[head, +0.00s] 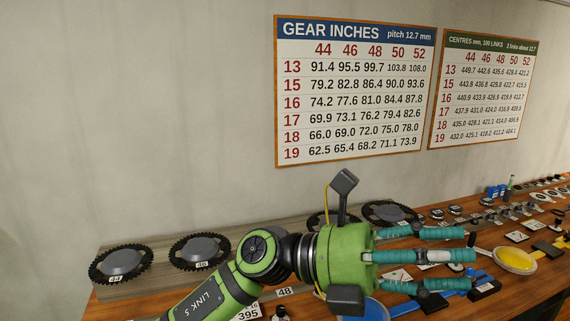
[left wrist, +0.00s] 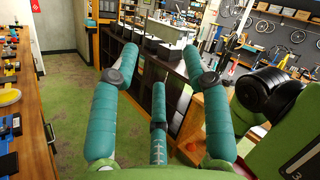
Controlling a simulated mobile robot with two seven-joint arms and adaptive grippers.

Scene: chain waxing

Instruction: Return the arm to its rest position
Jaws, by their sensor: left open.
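My left arm comes in from the lower left in the head view, green with dark joints. My left gripper (head: 462,257) is open and empty, its teal fingers spread and pointing right above the wooden bench (head: 115,291). In the left wrist view the same gripper (left wrist: 155,75) shows its fingers apart with nothing between them, facing out into the room. My right gripper is not in view.
Chainrings marked 44 (head: 120,262) and 46 (head: 199,250) rest at the bench's back left. A yellow round pad (head: 515,259) and several small parts lie right of the fingers. Wall charts hang behind. Open floor (left wrist: 75,100) lies beside the bench.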

